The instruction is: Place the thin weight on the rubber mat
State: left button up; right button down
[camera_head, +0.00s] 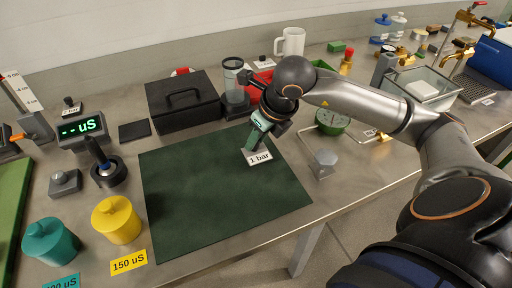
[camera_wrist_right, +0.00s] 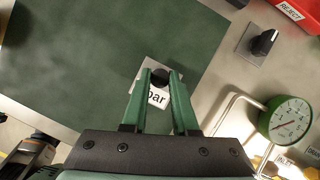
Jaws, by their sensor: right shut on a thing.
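The rubber mat (camera_head: 205,205) is a dark green sheet lying flat on the steel bench; it also fills the left of the right wrist view (camera_wrist_right: 70,50). My right gripper (camera_head: 252,146) is over the mat's far right part. Its green fingers are shut on the thin weight, which shows in the right wrist view as a black knob (camera_wrist_right: 160,77) with a pale plate and a white "bar" label (camera_wrist_right: 156,98). The head view shows this label as "1 bar" (camera_head: 260,158). The weight's underside is hidden, so I cannot tell whether it touches the mat. My left gripper is out of view.
A black case (camera_head: 183,100) and a clear-topped jar (camera_head: 234,85) stand behind the mat. Yellow (camera_head: 117,220) and teal (camera_head: 50,243) pots stand left. The mat's middle is clear.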

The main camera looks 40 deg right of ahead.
aim_at(257, 146)
jog(key=shift+a+f, duration=0.1)
jog(key=shift+f, duration=1.4)
jog(key=c, duration=0.7)
grip_release()
jog(key=shift+r, duration=0.25)
jog(key=v, duration=1.2)
jog(key=shift+p, duration=0.35)
jog(key=shift+f, duration=0.1)
